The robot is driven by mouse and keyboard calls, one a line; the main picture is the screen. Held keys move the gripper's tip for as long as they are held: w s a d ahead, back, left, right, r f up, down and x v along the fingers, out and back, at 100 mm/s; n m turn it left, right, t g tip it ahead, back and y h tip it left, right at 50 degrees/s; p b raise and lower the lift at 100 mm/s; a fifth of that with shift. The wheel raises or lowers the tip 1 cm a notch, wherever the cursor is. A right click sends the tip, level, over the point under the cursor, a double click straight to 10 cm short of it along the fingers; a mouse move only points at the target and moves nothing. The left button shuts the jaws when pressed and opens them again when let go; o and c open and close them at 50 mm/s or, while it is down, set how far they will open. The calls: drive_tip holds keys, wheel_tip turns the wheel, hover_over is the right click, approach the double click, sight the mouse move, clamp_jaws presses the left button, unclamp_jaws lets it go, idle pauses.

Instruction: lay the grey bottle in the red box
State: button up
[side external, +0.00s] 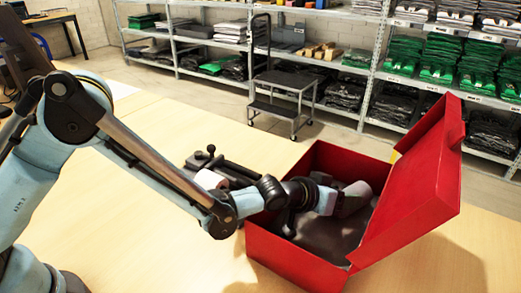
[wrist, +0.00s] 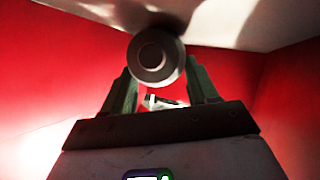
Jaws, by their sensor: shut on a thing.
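The red box (side external: 290,258) stands on the table with its lid (side external: 415,190) open to the right. My gripper (side external: 328,200) reaches inside it and is shut on the grey bottle (side external: 354,197). In the side view the bottle lies sideways, tilted, beyond the fingers. In the wrist view the bottle (wrist: 157,57) shows its round end between the two fingers of my gripper (wrist: 160,78), with red walls on both sides. Whether the bottle touches the box's floor or the dark material inside is unclear.
A dark tool-like object (side external: 225,165) and a pale cylinder (side external: 210,180) are on the table left of the box. The table's front left (side external: 140,230) is clear. Shelves with folded clothes (side external: 400,55) and a step cart (side external: 285,85) stand behind.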

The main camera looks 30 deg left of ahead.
drive_tip(key=o, duration=1.1)
